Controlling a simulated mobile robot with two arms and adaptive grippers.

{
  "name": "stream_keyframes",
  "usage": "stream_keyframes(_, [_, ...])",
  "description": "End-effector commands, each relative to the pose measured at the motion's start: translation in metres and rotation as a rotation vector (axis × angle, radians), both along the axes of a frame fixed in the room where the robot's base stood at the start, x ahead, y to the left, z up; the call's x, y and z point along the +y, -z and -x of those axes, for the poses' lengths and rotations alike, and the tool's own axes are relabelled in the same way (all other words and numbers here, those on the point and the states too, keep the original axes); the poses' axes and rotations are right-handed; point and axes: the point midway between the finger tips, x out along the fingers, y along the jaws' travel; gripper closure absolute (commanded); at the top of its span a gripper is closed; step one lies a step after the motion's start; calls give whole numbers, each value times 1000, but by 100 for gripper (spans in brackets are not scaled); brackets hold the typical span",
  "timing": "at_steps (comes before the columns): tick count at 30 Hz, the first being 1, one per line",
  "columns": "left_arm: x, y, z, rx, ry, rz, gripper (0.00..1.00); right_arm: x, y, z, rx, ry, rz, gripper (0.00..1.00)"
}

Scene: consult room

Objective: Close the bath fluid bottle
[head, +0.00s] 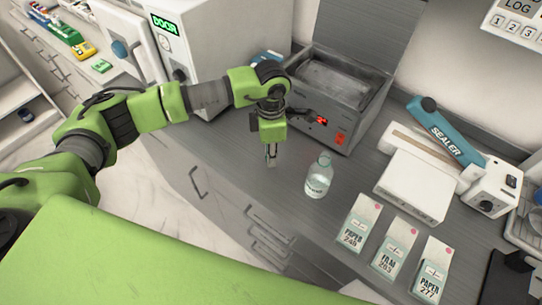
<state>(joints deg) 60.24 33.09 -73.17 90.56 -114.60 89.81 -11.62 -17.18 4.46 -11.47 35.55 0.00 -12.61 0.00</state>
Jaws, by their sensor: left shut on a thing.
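The bath fluid bottle (319,178) stands upright on the grey counter, clear with a pale label. Its neck is narrow, and I see no coloured cap on it. My left gripper (271,158) points down to the left of the bottle, apart from it. It is shut on a small pale grey piece at its fingertips, which looks like the bottle's cap; the fingers hide most of it. My right gripper is not in view.
An open metal bath (346,127) with a red light stands behind the bottle. A sealer (445,131) with a blue arm is at the right. Several labelled packets, including PAPER 245 (357,222), line the front right. Bare counter (225,160) lies left of my gripper.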

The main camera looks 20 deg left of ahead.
Motion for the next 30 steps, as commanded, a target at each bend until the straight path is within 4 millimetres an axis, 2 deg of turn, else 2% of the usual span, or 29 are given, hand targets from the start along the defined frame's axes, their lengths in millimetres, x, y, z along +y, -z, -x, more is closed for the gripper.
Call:
stream_keyframes(4, [-2,-18,-1,-7,3,2,85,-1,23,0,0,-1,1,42])
stream_keyframes(12, [-40,-79,46,-6,10,3,85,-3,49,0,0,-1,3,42])
stream_keyframes(16, [-60,-94,72,-5,10,1,85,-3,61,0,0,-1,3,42])
stream_keyframes(21, [-78,-109,94,-4,5,1,85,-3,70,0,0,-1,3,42])
stream_keyframes(30, [-89,-119,108,0,0,1,85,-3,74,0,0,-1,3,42])
